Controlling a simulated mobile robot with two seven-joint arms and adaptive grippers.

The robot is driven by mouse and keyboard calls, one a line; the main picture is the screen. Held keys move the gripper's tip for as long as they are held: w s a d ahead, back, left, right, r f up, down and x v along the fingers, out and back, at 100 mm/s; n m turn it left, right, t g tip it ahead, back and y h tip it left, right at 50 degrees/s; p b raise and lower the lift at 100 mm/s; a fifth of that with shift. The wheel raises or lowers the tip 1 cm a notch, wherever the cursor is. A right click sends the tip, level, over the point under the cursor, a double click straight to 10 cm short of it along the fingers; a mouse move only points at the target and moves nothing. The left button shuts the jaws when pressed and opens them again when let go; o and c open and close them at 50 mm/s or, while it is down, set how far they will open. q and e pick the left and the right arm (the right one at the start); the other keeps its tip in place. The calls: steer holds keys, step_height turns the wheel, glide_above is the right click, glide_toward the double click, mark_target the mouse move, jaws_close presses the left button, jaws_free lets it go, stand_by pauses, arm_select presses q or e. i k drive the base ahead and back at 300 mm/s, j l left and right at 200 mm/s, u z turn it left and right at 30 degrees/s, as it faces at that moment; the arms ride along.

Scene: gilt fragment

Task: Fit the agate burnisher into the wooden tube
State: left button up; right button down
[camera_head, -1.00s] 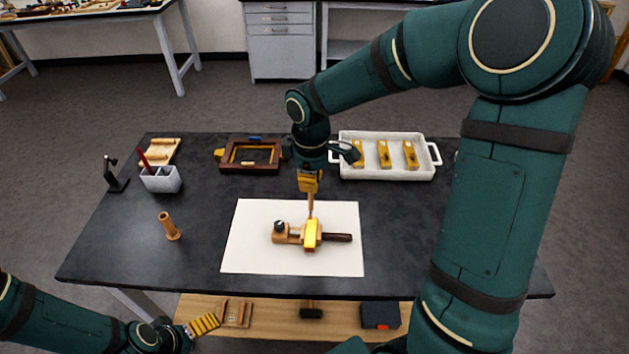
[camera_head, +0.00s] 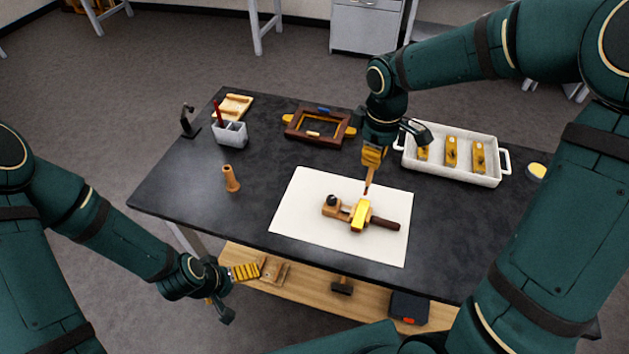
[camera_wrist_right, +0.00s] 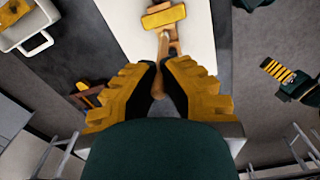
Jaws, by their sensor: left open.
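The wooden tube seems to be the upright tan-brown piece with a wider foot (camera_head: 231,180), alone on the left of the black table. My right gripper (camera_head: 372,165) is shut on a slim brown tool (camera_head: 368,185), which looks like the agate burnisher. The tool points down, its lower end close to the yellow block of a wooden fixture (camera_head: 387,224); I cannot tell whether they touch. In the right wrist view, the burnisher (camera_wrist_right: 158,85) sits between the ribbed yellow fingers. My left gripper (camera_head: 246,271) is open and empty, low in front of the table.
The fixture lies on a white sheet (camera_head: 300,215). Behind are a brown frame (camera_head: 302,139) and a white tray (camera_head: 482,174) with yellow-brown pieces. A grey holder (camera_head: 231,134) and dark stand (camera_head: 190,121) stand back left. A wooden shelf (camera_head: 320,285) lies below the front edge.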

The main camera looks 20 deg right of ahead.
mark_target(233, 185)
steer(key=i+j+u, duration=0.3)
steer(key=j, duration=0.15)
steer(key=i+j+u, duration=0.3)
steer(key=i+j, duration=0.05)
steer(key=j, duration=0.1)
